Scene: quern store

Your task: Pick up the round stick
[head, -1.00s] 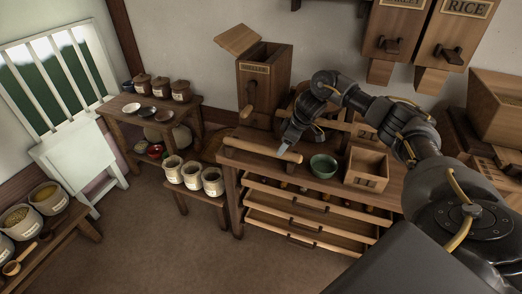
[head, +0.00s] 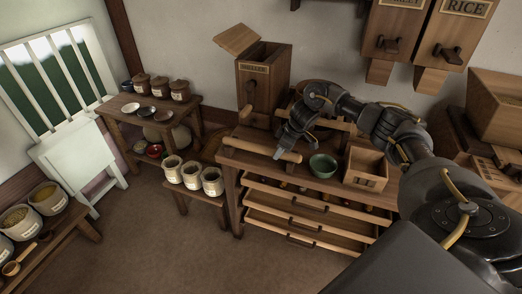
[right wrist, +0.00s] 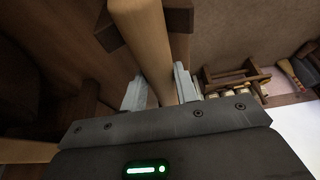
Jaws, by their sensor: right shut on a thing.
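The round stick (head: 249,147) is a long, pale wooden rod lying across the front of the wooden bench top, over dark supports. In the right wrist view the round stick (right wrist: 144,42) runs between the two light grey fingers. My right gripper (head: 280,153) is at the stick's right half, pointing down, and is shut on it. The same right gripper (right wrist: 160,88) shows a finger on each side of the stick. The stick appears still at bench level; whether it is clear of its supports I cannot tell. My left gripper is not in view.
A green bowl (head: 323,165) and an open wooden box (head: 366,168) stand right of the stick. A tall wooden hopper box (head: 263,82) stands behind it. Drawers (head: 310,215) stick out below the bench top. The floor (head: 150,240) in front is clear.

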